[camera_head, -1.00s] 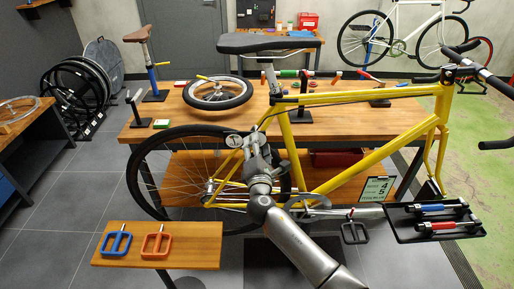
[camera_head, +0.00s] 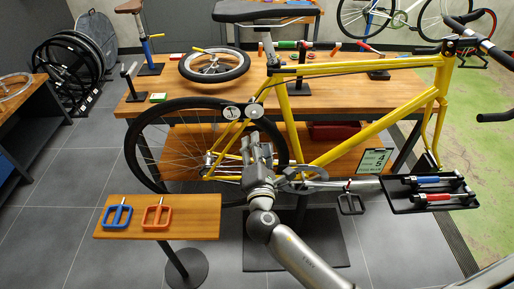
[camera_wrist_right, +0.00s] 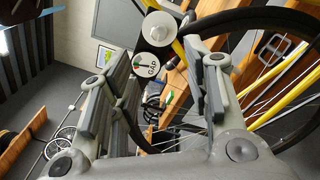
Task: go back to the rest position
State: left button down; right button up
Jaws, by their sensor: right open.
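The yellow bike (camera_head: 350,81) stands upright. My left gripper is not in view.
A wooden side table (camera_head: 190,218) with blue (camera_head: 117,216) and orange (camera_head: 157,215) pedals stands at front left. A black tray (camera_head: 412,206) holds red and blue tools at right. A wooden workbench (camera_head: 150,105) stands behind the bike. Grey floor (camera_head: 60,220) is clear at left.

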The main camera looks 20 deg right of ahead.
dwell(0.4)
jog(key=s+d+f+m+g+y, duration=0.1)
jog(key=s+f+m+g, duration=0.2)
jog(key=f, duration=0.9)
jog(key=s+d+f+m+g+y+b, duration=0.1)
jog(key=s+f+g, duration=0.3)
jog(key=f, duration=0.8)
jog(key=s+d+f+m+g+y, duration=0.15)
jog(key=s+f, duration=0.35)
jog(key=f, duration=0.8)
jog(key=s+d+f+m+g+b, duration=0.15)
jog(key=s+f+m+g, duration=0.5)
jog(key=s+f, duration=1.1)
jog(key=s+f+m+g, duration=0.1)
jog(key=s+f+m, duration=0.1)
jog(key=s, duration=0.8)
jog(key=s+d+f+m, duration=0.1)
jog(key=s+f+m, duration=0.1)
jog(key=s+m, duration=0.3)
jog(key=s+y, duration=0.1)
jog(key=s, duration=0.3)
jog(key=shift+s+d+m+g, duration=0.3)
jog(key=shift+s+g, duration=0.05)
jog(key=shift+g, duration=0.05)
